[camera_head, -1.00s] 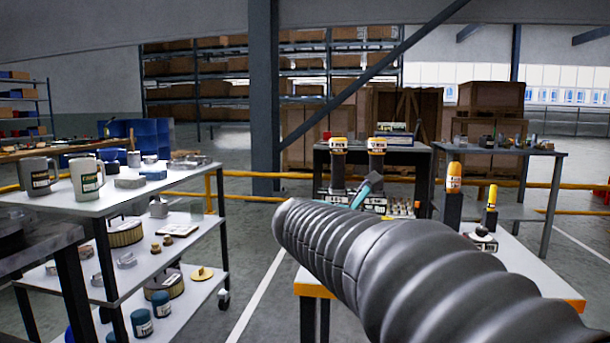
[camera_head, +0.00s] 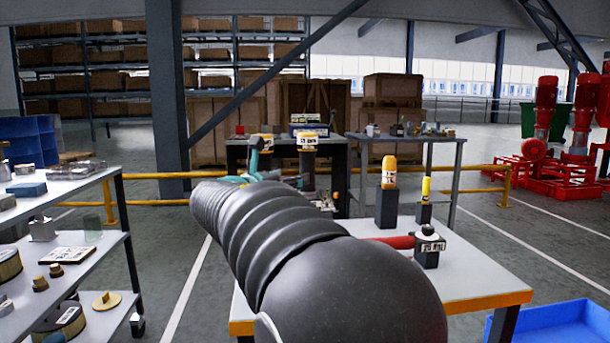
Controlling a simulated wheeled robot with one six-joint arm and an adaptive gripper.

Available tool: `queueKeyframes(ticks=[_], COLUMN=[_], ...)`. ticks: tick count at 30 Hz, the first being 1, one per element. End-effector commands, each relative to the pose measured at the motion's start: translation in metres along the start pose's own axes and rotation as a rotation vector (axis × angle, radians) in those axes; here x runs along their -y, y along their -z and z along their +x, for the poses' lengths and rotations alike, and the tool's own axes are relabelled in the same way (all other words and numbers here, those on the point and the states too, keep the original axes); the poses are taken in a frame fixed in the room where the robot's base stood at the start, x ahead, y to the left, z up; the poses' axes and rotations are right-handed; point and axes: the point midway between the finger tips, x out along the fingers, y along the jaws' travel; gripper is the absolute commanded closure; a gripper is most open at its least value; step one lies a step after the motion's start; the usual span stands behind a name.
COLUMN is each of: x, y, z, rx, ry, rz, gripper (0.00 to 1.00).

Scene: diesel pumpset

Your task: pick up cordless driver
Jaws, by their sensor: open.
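I cannot surely pick out the cordless driver. A red rounded piece (camera_head: 398,242) lies on the near table, partly hidden behind my dark ribbed arm, and I cannot tell what it is. Orange-topped (camera_head: 389,178) and yellow-topped (camera_head: 426,188) items stand upright on dark blocks on that table. My gripper (camera_head: 272,166) appears as teal parts just above and beyond my arm, open, with much of it hidden by the arm. It shows against the dark far table, near orange-topped labelled items (camera_head: 308,143), and seems to hold nothing.
The near table (camera_head: 470,275) has an orange edge and bare top at right. A blue bin (camera_head: 552,325) is at lower right. A shelved cart (camera_head: 95,262) with parts stands at left. A yellow rail (camera_head: 508,183) crosses behind, and red pumps (camera_head: 545,115) stand at far right.

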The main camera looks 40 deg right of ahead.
Motion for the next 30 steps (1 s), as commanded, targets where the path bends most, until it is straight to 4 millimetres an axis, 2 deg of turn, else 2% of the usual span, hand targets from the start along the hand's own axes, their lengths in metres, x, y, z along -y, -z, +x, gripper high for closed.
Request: queueKeyframes(ticks=[3,14,24,30], x=[0.0,0.0,0.0,0.0], y=[-0.001,-0.001,-0.002,-0.002], z=[0.019,0.041,0.084,0.085], rx=[0.0,0.0,0.0,0.0], ry=[0.002,0.001,0.001,-0.001], rz=[0.0,0.001,0.001,0.001], gripper=[0.3,0.3,0.3,0.3])
